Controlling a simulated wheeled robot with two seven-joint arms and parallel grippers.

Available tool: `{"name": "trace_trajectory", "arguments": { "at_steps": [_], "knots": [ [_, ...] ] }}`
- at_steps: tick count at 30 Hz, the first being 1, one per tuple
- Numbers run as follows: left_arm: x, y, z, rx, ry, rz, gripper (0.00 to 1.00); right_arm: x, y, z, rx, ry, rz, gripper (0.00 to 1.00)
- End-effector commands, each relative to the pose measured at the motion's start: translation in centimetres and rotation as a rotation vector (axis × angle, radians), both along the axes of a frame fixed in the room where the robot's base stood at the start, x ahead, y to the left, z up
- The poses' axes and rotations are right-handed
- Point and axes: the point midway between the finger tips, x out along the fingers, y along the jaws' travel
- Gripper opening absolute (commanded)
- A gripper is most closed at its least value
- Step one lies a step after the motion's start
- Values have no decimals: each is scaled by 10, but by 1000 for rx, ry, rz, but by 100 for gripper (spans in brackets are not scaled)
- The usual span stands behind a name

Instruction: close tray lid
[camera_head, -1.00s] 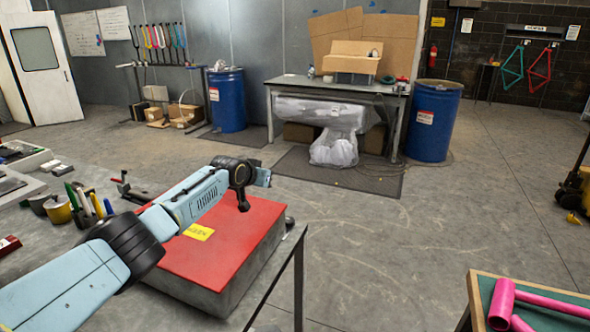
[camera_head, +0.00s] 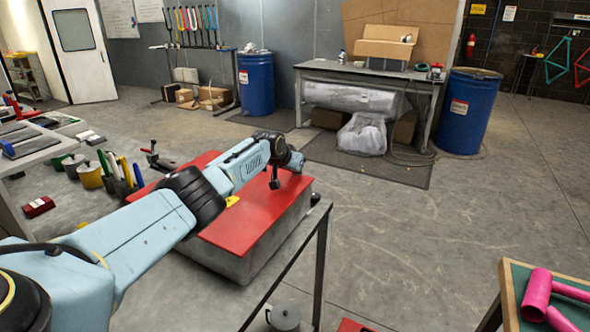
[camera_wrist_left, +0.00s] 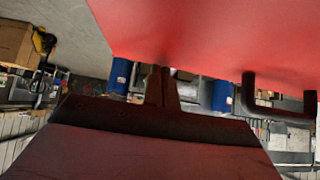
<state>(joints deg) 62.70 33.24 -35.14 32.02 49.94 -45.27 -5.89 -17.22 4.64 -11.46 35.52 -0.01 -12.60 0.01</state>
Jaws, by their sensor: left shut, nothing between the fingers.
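The tray (camera_head: 238,268) is a grey box with a red lid (camera_head: 262,222), near the middle of the head view. The lid lies flat over the box, with a yellow label partly hidden by my left arm. The arm reaches across the lid, and its wrist end is above the lid's far right part. In the left wrist view my left gripper (camera_wrist_left: 163,88) is shut and empty, close to the red lid surface (camera_wrist_left: 210,35). A dark bent handle (camera_wrist_left: 278,112) shows to its right, apart from the fingers. My right gripper is not in view.
A dark-framed stand (camera_head: 320,255) is at the tray's right. Pots and tools (camera_head: 90,175) are to its left. A workbench (camera_head: 375,72) and blue barrels (camera_head: 467,112) are at the back. A table with pink tubes (camera_head: 537,295) is front right.

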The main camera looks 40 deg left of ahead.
Motion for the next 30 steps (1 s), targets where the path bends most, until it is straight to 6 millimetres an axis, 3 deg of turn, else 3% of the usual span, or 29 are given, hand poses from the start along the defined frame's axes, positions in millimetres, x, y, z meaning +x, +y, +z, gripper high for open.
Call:
{"name": "trace_trajectory", "arguments": {
  "at_steps": [1, 7, 18, 30],
  "knots": [
    [-5, -3, -14, -3, 29, -2, 0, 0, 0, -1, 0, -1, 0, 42],
    [-5, -4, -8, -4, 29, -3, 0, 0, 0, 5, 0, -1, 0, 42],
    [-2, -3, 46, -1, 4, -3, 0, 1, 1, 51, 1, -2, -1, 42],
    [-29, -5, 69, 2, -2, -4, 0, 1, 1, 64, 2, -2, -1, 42]
  ]
}}
